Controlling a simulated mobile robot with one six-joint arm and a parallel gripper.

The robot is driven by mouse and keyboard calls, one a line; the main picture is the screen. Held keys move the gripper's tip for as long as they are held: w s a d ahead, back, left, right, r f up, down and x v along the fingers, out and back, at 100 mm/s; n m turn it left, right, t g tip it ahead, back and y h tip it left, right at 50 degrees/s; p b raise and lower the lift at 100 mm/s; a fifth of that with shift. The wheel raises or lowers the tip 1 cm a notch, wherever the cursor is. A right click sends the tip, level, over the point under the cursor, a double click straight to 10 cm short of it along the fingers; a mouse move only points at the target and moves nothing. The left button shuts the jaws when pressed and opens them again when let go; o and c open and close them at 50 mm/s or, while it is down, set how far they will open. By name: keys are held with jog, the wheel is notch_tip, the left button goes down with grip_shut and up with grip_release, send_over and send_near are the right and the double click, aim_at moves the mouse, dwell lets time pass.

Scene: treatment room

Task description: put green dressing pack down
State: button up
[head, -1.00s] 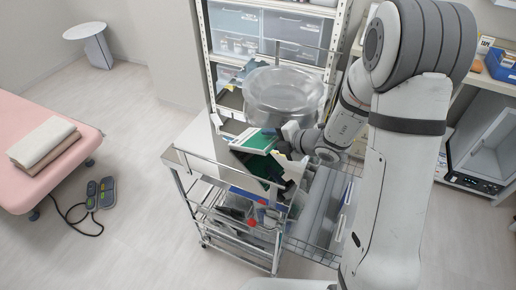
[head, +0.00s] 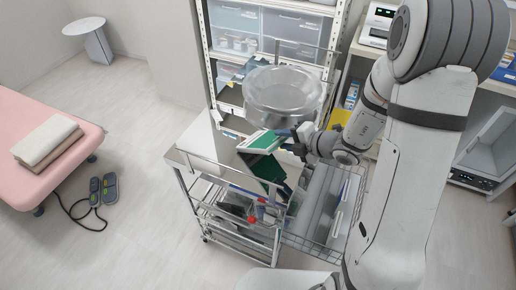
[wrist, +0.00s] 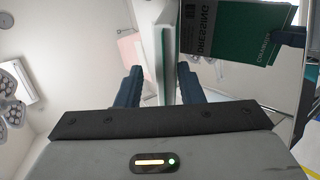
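My gripper (head: 296,145) is shut on the green dressing pack (head: 262,141), which has a white edge and hangs tilted over the steel trolley top (head: 201,142). In the wrist view the pack (wrist: 168,60) stands nearly edge-on between the two dark fingers (wrist: 160,88). The shiny trolley top mirrors the pack and the fingers, so a second green shape shows below it. The wrist view also shows this mirror image, with reversed lettering, at the right. I cannot tell whether the pack's lower edge touches the top.
A clear round bowl (head: 284,92) is held above the trolley's back part, close to the pack. A wire basket (head: 325,236) hangs on the trolley's right side. Shelves (head: 270,28) stand behind. A pink couch (head: 30,120) is at far left.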

notch_tip(320, 180, up, 7)
jog(key=s+d+p, duration=0.1)
jog(key=d+p, duration=0.1)
jog(key=p, duration=0.4)
jog(key=s+a+r+n+g+h+b, duration=0.1)
jog(key=s+r+n+g, duration=0.4)
jog(key=n, duration=0.6)
jog(key=s+a+r+n+g+b, duration=0.1)
jog(key=s+a+r+n, duration=0.1)
jog(key=s+n, duration=0.7)
jog(key=s+d+r+n+t+h, duration=0.1)
jog(key=s+d+r+n+h, duration=0.1)
jog(key=d+n, duration=0.4)
jog(key=s+d+r+n+t+h+b, duration=0.1)
jog(key=s+d+r+n+h, duration=0.2)
jog(key=n, duration=1.4)
jog(key=s+d+h, duration=0.1)
jog(key=d+h, duration=0.2)
jog(key=shift+s+r+h, duration=0.25)
jog(key=shift+r+h, duration=0.1)
jog(key=shift+h, duration=0.05)
